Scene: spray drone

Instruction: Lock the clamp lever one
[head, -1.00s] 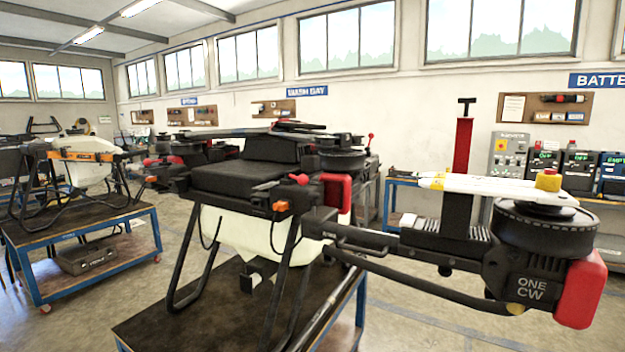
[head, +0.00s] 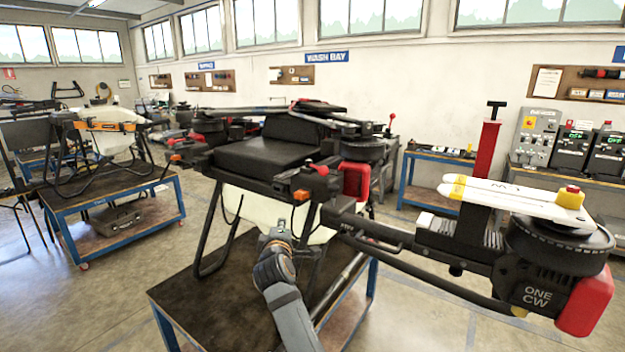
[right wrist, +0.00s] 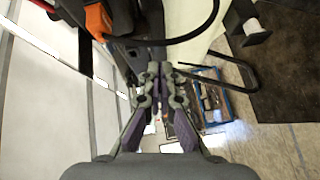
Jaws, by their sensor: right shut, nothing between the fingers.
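The drone's arm marked ONE CW (head: 538,296) extends to the right from the black body (head: 258,150). A small orange piece (head: 300,195) and a red-tipped knob (head: 309,167) sit near that arm's root. I cannot tell which is clamp lever one, or whether it is locked. My right gripper (head: 279,236) is shut and empty, in front of the white tank and below the orange piece. In the right wrist view its fingertips (right wrist: 160,70) meet beside a black tube, and an orange part (right wrist: 98,20) shows at upper left, apart from them. My left gripper is out of view.
The drone stands on a dark-topped blue cart (head: 195,290). Black landing legs and a hose hang near my right gripper. A second drone stands on another cart (head: 110,195) at the left. A bench with chargers stands at the back right.

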